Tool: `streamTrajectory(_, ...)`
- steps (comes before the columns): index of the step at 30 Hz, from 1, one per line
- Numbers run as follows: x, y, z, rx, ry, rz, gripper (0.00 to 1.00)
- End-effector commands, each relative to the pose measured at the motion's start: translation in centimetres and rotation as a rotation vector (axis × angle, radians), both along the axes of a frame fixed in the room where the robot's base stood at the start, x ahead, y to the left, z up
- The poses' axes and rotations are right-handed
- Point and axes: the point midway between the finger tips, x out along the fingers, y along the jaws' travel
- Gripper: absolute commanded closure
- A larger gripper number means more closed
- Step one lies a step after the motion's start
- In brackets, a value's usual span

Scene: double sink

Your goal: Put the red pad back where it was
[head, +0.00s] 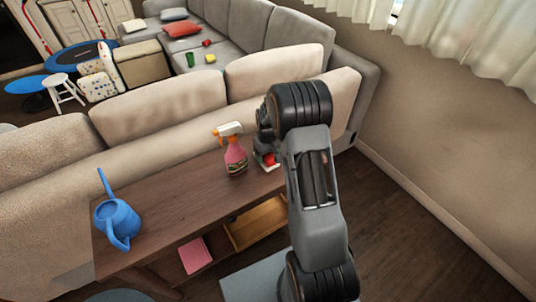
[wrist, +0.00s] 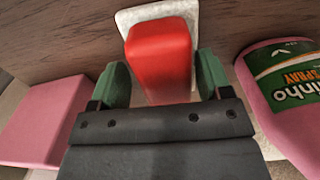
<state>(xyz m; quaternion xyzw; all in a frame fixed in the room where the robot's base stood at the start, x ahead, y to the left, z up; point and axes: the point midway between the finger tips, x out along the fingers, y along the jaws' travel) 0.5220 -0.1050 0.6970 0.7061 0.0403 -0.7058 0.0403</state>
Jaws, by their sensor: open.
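The red pad (head: 269,159) is a small red block on the wooden table, right of the spray bottle. In the wrist view the red pad (wrist: 160,58) lies over a white base (wrist: 126,19); whether it rests on it or is lifted I cannot tell. My gripper (wrist: 161,82) is open, with one green fingertip on each side of the red pad and narrow gaps visible. In the head view my arm hides most of my gripper and part of the pad.
A pink spray bottle (head: 235,156) stands close beside the gripper; its label shows in the wrist view (wrist: 285,75). A blue watering can (head: 117,222) is at the table's left end. A pink block (head: 195,255) lies lower down. A beige sofa (head: 160,105) backs the table.

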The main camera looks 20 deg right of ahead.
Motion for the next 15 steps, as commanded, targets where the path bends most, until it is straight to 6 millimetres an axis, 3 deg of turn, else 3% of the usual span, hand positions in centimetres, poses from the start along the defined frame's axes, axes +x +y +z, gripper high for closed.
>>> streamTrajectory(8, 0.0, 0.0, 1.5, 0.000, -0.001, 0.000, 0.28)
streamTrajectory(15, 0.1, 0.0, 6.1, -0.001, -0.003, 0.000, 0.28)
